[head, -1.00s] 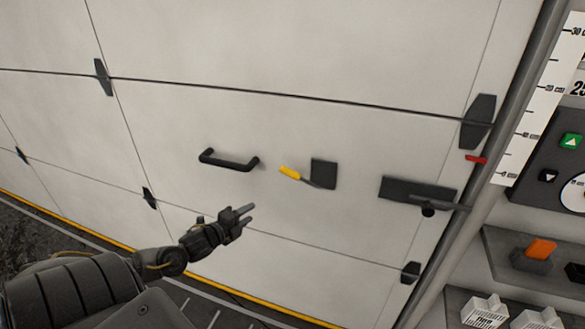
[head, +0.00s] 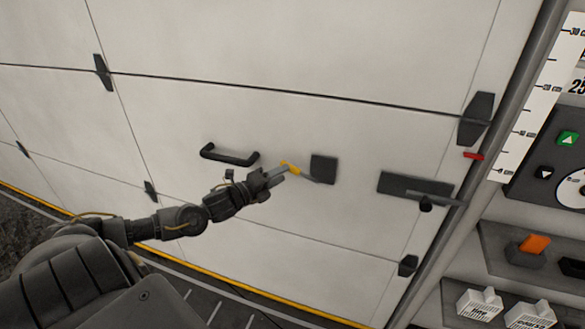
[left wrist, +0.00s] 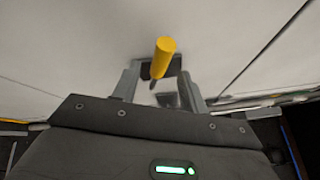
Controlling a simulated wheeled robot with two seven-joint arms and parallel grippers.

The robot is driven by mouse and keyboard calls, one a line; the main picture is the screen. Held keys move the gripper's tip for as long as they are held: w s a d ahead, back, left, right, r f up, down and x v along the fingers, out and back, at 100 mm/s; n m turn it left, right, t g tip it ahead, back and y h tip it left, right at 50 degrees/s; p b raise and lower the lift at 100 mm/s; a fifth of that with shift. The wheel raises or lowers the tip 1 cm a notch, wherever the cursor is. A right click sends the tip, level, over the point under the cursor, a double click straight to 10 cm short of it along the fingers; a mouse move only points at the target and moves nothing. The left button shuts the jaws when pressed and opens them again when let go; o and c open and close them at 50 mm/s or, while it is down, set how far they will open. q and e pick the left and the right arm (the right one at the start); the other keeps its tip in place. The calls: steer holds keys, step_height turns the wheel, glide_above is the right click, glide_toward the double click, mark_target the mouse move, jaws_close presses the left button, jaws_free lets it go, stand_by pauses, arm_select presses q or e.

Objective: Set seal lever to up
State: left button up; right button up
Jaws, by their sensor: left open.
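The seal lever is a yellow-handled lever (head: 291,168) on a dark square plate (head: 323,168) on the white door. Its handle points left and a little up from the plate in the head view. My left gripper (head: 281,172) is at the handle's end, in front of the door. In the left wrist view the yellow handle (left wrist: 165,58) stands in the gap between the two open fingers (left wrist: 158,82). The fingers look apart from it; whether either touches it I cannot tell. My right gripper is not in view.
A black pull handle (head: 229,155) is on the door just above and left of my gripper. A dark latch (head: 402,185) is right of the lever plate. A control panel (head: 545,180) and shelves (head: 500,240) stand at the right. The door between is flat and clear.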

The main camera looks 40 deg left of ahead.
mark_target(292, 169)
arm_select(q)
steer(key=shift+w+d+p, duration=0.15)
steer(key=shift+w+d, duration=0.05)
steer(key=shift+w, duration=0.7)
steer(key=shift+w+d+p, duration=0.15)
steer(key=shift+w+p, duration=0.05)
steer(key=shift+w, duration=0.65)
steer(key=shift+w+d+p, duration=0.15)
steer(key=shift+w+d, duration=0.05)
steer(key=shift+w, duration=0.7)
jaws_close()
